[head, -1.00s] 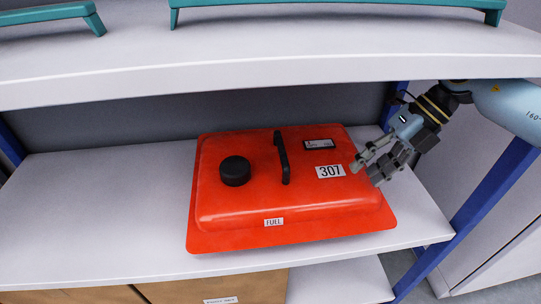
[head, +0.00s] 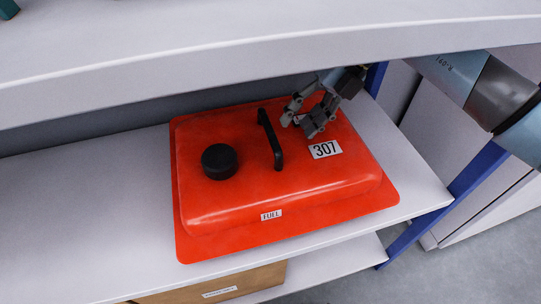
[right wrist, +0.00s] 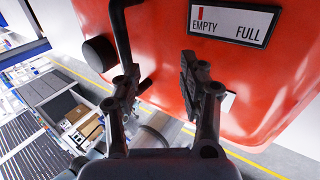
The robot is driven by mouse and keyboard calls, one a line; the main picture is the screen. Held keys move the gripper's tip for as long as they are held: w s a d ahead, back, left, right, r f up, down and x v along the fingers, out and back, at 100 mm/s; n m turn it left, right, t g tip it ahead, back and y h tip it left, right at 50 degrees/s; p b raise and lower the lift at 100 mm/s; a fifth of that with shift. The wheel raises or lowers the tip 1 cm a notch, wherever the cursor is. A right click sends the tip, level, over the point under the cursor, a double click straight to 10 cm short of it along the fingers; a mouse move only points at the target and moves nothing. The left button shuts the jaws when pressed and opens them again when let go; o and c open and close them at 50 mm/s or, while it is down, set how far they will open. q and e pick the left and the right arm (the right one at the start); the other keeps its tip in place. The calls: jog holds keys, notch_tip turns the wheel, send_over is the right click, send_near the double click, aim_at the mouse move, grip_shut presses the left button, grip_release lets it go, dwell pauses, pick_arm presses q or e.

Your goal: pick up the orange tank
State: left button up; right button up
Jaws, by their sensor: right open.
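The orange tank (head: 300,195) lies flat on the middle shelf, with a black cap, a black bar handle (head: 269,139) on top and labels reading 307 and FUEL. My right gripper (head: 300,125) is open and empty above the tank's back right part, just right of the handle. In the right wrist view, the gripper's two fingers (right wrist: 158,85) are spread, with the handle (right wrist: 122,40) near the left finger and the tank (right wrist: 160,22) filling the upper part. I cannot tell whether a finger touches the tank. My left gripper is not in view.
The upper shelf (head: 250,62) hangs close above the tank and my right gripper. A blue post (head: 455,200) stands at the right end. The shelf left of the tank (head: 80,210) is clear. A cardboard box (head: 215,285) sits on the shelf below.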

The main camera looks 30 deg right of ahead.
aim_at(271, 129)
jog(key=a, duration=0.1)
jog(key=w+a, duration=0.1)
jog(key=a, duration=0.1)
jog(key=a+b, duration=0.1)
jog(key=a, duration=0.1)
jog(key=shift+w+a+f, duration=0.15)
jog(key=shift+f, duration=0.35)
grip_shut()
pick_arm(q)
jog(key=shift+w+d+f, duration=0.15)
jog(key=shift+w+f, duration=0.2)
jog(key=shift+w, duration=0.2)
pick_arm(e)
jog(key=shift+w, duration=0.1)
